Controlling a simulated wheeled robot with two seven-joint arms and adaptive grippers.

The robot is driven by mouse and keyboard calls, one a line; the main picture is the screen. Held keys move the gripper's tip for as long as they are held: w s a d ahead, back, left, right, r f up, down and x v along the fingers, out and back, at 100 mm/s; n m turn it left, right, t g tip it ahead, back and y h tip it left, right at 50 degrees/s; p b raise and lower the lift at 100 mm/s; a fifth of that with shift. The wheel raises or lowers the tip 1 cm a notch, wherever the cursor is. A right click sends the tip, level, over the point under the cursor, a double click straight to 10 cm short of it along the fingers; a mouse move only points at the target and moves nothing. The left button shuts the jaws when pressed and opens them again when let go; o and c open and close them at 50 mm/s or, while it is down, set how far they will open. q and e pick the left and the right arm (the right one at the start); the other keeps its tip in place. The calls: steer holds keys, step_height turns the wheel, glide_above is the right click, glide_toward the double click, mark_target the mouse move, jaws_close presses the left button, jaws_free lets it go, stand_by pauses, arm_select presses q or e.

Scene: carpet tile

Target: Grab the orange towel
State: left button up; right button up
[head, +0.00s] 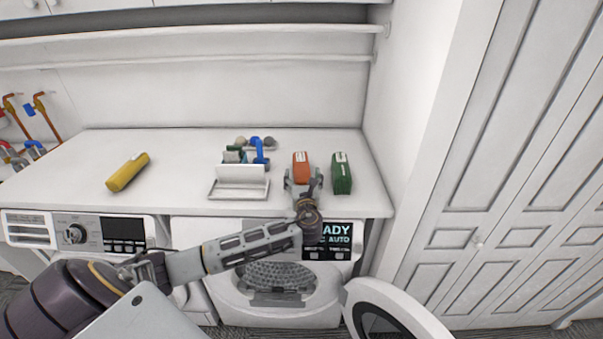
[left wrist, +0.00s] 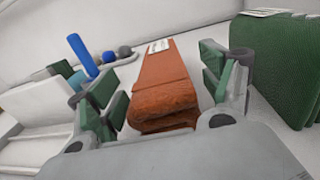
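The orange towel (head: 301,165) lies folded on the white counter, with a white label on its top; it also shows in the left wrist view (left wrist: 165,88). My left gripper (head: 303,178) is open at the near end of the towel. In the left wrist view its fingers (left wrist: 167,85) stand on either side of the towel, with gaps visible between pads and cloth. My right gripper is not in view.
A green towel (head: 341,174) lies close to the right of the orange one. A white caddy (head: 240,182) with brushes stands to the left. A yellow towel (head: 127,172) lies farther left on the counter (head: 185,175). The washer door (head: 395,312) below hangs open.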

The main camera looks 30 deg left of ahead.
arm_select(q)
steer(key=c, duration=1.1)
steer(key=shift+r, duration=5.05)
